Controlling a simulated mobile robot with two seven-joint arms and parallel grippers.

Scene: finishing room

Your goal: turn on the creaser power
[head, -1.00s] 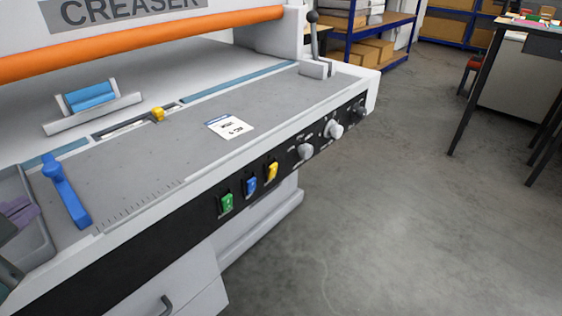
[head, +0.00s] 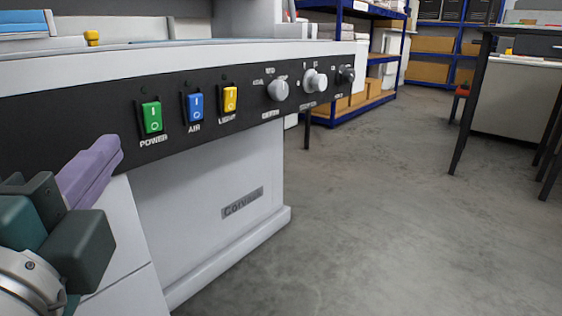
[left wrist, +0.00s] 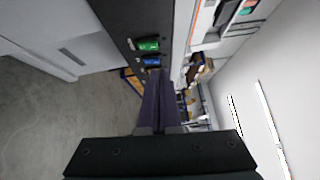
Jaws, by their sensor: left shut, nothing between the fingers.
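The creaser's black control panel (head: 70,116) runs along its front edge in the head view. The green POWER switch (head: 152,117) is at its left, beside the blue AIR switch (head: 195,107) and the yellow LIGHT switch (head: 230,98). My left gripper (head: 112,152) is at the lower left, its purple fingers shut and empty, pointing toward the panel just left of and below the POWER switch. In the left wrist view the shut fingers (left wrist: 158,84) lie below the green switch (left wrist: 148,44), apparently not touching it. My right gripper is not in view.
Several knobs (head: 278,91) sit on the panel right of the switches. The creaser's white base (head: 215,180) stands below it. Blue shelving (head: 338,60) stands behind, a dark-legged table (head: 468,110) at the right. The grey floor (head: 390,220) between is clear.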

